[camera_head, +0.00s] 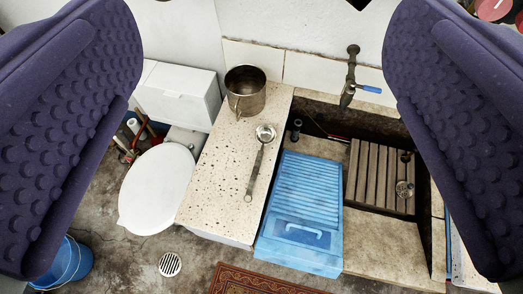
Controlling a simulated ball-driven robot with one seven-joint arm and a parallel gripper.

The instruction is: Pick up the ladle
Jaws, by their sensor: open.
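The ladle (256,166) is metal, with a small round bowl and a long thin handle. It lies on the speckled stone counter (208,188), bowl toward the wall and handle end toward the front edge. My gripper (262,150) shows as two purple studded finger pads at the left and right edges of the view. It is wide open and empty. The ladle lies between the pads in the picture, well below and apart from them.
A metal pot (245,91) stands on the counter behind the ladle. Right of it is the stone trough with a blue washboard (308,190), a wooden slatted rack (375,175) and a wall tap (350,78). A white toilet (157,188) stands left; a blue bucket (68,264) is lower left.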

